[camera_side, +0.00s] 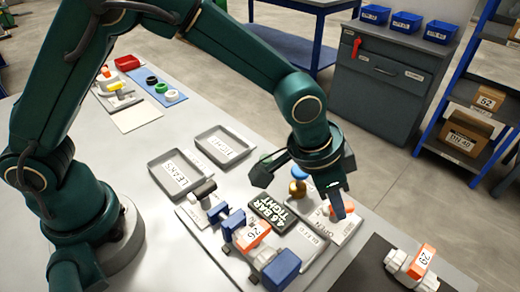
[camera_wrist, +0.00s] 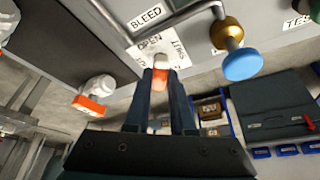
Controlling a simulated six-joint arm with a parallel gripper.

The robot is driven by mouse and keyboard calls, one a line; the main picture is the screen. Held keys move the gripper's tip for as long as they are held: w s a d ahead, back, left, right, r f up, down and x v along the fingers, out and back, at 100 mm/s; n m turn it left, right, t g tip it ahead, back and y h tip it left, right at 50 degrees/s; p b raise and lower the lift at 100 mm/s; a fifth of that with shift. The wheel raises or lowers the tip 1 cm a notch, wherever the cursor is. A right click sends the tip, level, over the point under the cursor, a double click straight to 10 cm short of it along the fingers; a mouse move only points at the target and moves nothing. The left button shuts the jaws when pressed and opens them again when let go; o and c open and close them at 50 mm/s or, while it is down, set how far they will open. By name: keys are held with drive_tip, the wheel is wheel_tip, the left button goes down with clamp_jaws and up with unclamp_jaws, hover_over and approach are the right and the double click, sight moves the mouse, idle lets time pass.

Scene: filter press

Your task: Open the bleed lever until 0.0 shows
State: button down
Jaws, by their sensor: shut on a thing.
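The bleed lever has an orange-red grip (camera_wrist: 160,80), seen between my fingertips in the wrist view. My gripper (camera_wrist: 161,74) is shut on it; in the side view my gripper (camera_side: 332,205) is over the lever's card and partly hides the lever. The white card (camera_wrist: 150,42) reads OPEN and SHUT, with a BLEED label (camera_wrist: 146,15) beside it. The lever's exact angle is hard to tell. The dark display (camera_side: 272,213) reads 4.6 BAR TIGHT. A brass valve (camera_side: 297,187) with a blue knob (camera_wrist: 243,64) stands close to the lever.
A press with an orange block marked 26 (camera_side: 253,234) and blue ends stands left of the display. A second block, marked 29 (camera_side: 421,260), lies on a dark mat at right. Two grey trays (camera_side: 207,162) are behind. The bench front left is clear.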

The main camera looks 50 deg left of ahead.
drive_tip(key=n, duration=0.1)
drive_tip(key=n+y, duration=0.1)
drive_tip(key=n, duration=0.2)
drive_tip(key=shift+d+r+t, duration=0.1)
drive_tip(key=shift+d+t, duration=0.2)
drive_tip(key=shift+n+y, duration=0.8)
drive_tip(key=shift+n, duration=0.7)
drive_tip(key=c, duration=0.8)
unclamp_jaws()
drive_tip(key=shift+o, duration=0.2)
drive_tip(key=shift+s, duration=0.1)
drive_tip(key=v, duration=0.5)
